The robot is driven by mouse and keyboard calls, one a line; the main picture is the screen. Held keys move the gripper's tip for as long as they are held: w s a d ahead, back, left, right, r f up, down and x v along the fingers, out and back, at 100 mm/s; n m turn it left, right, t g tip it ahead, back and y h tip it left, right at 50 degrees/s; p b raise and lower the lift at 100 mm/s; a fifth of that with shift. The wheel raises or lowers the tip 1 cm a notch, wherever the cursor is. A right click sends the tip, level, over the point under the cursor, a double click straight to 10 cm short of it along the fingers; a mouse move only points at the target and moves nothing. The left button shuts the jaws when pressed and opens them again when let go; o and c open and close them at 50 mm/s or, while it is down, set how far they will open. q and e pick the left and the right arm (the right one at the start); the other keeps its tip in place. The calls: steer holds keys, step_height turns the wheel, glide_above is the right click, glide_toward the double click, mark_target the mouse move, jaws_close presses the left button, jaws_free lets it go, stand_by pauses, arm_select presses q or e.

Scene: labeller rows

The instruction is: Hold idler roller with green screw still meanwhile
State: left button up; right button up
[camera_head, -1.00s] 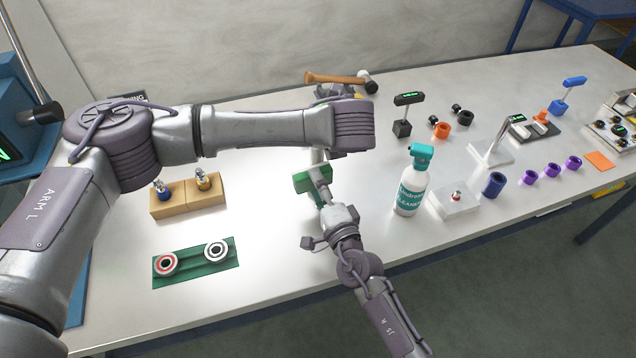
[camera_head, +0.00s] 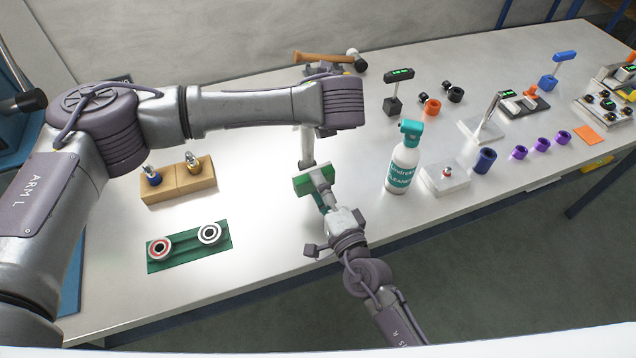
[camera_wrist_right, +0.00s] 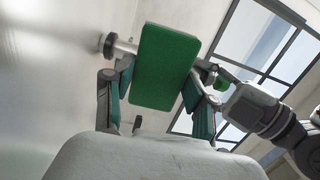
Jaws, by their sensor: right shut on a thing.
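I cannot make out the green screw for certain.
A white cleaner bottle (camera_head: 402,165) stands right of my right gripper. A green tray (camera_head: 187,260) with two ringed rollers and a wooden block (camera_head: 165,193) lie left. A hammer (camera_head: 325,58) lies behind. Several purple rings and small fixtures fill the right side.

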arm_select(q)
steer(key=shift+a, duration=0.1)
arm_select(e)
steer(key=f, duration=0.1)
steer(key=f+h, duration=0.1)
steer(key=f+m, duration=0.1)
steer(key=shift+w+a+f+h, duration=0.15)
steer(key=shift+a+f+h, duration=0.05)
steer(key=shift+a+h, duration=0.1)
steer(key=x, duration=0.5)
steer(key=shift+r, duration=0.1)
steer(key=shift+w, duration=0.4)
steer(key=d, duration=0.2)
steer(key=w+d, duration=0.1)
steer(key=d, duration=0.1)
steer(key=a, duration=0.3)
steer(key=shift+s, duration=0.4)
steer(key=shift+s+a, duration=0.2)
steer(key=shift+a, duration=0.4)
steer(key=shift+w+a, duration=0.15)
steer(key=shift+w, duration=0.35)
